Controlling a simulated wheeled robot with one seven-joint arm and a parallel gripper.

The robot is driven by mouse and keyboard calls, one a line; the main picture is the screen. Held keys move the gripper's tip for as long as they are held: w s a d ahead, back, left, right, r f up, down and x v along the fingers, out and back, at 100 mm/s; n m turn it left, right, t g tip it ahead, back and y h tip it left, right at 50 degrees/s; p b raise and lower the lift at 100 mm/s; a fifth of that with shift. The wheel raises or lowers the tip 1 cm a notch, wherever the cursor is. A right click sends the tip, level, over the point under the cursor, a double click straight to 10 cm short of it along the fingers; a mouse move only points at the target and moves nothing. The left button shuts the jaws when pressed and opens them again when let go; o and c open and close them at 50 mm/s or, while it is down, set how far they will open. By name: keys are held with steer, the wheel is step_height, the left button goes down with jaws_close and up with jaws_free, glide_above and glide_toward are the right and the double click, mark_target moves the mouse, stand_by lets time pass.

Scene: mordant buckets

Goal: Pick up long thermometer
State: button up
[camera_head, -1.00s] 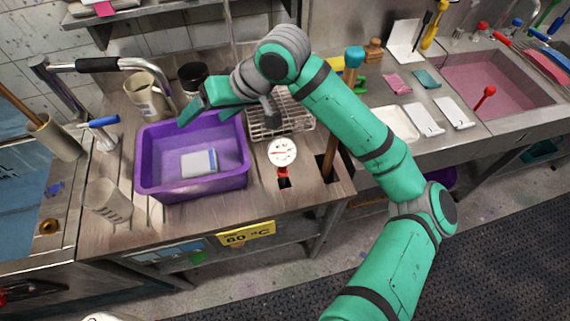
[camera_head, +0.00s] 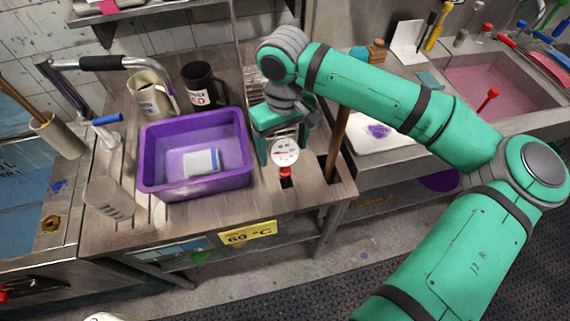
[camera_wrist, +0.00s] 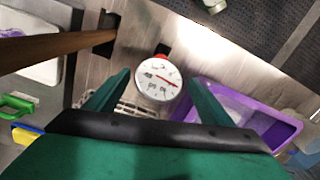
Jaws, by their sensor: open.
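The long thermometer (camera_head: 285,152) shows as a round white dial with a red part below it, standing at a dark square slot in the steel counter. Its stem is hidden. My gripper (camera_head: 283,150) is just behind the dial in the head view, with one green finger at the dial's left. In the wrist view, the dial (camera_wrist: 158,78) lies between the two fingertips of my gripper (camera_wrist: 160,78). The fingers are apart, with gaps at both sides of the dial.
A purple basin (camera_head: 194,186) with a white-and-blue block inside stands left of the thermometer. A wooden handle (camera_head: 338,140) rises from another slot at the right and crosses the wrist view's left side. A wire rack lies under my gripper. A black mug (camera_head: 205,88) stands behind the basin.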

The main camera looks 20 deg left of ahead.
mark_target(284, 163)
steer(key=f, duration=0.6)
steer(key=shift+s+d, duration=0.15)
steer(key=shift+d, duration=0.2)
steer(key=shift+a+f, duration=0.1)
steer(key=shift+a, duration=0.05)
steer(key=shift+s, duration=0.1)
steer(key=c, duration=1.1)
